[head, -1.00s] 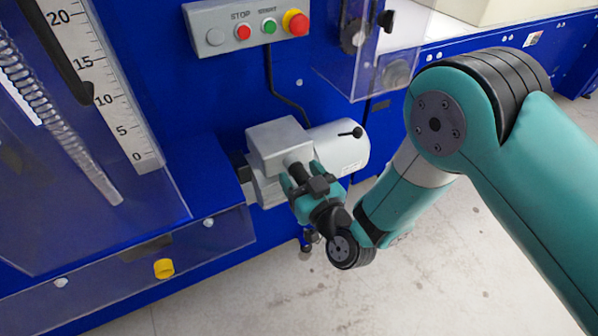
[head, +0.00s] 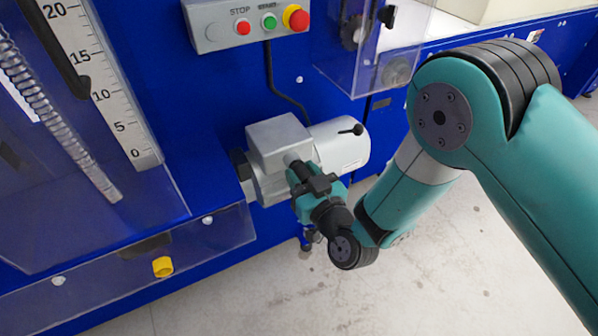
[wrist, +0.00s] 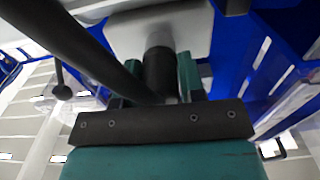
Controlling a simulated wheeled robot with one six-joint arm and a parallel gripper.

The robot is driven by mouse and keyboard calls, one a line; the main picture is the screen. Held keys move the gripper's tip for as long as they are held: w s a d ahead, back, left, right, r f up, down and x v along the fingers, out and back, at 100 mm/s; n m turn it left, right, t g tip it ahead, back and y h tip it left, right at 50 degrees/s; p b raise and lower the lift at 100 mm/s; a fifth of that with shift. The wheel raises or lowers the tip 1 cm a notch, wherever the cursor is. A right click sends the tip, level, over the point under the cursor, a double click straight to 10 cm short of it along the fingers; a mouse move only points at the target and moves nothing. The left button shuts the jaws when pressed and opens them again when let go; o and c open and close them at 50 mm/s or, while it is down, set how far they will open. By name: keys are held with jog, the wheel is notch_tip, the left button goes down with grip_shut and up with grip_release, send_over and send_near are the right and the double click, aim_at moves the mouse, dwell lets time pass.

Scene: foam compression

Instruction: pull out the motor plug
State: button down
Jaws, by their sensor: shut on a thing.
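The motor (head: 338,146) is a light grey cylinder with a boxy grey terminal box (head: 280,140), mounted on the blue machine. The black motor plug (head: 297,168) sits at the front face of the terminal box, against its light grey socket. My gripper (head: 303,180) is shut on the plug, its teal fingers on both sides of it. In the wrist view, the dark plug (wrist: 158,72) stands between the fingers, with the grey box behind it. A thick black cable crosses the left of that view. The fingers hide part of the plug.
A control panel (head: 247,22) with red and green buttons is above. A small black lever (head: 352,131) sticks out of the motor at right. A clear guard (head: 375,45) hangs at upper right. A yellow knob (head: 162,267) is at lower left. The floor below is clear.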

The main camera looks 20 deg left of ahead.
jog(key=shift+b+v, duration=1.35)
jog(key=shift+b, duration=0.8)
jog(key=shift+b+v, duration=1.45)
jog(key=shift+v, duration=0.05)
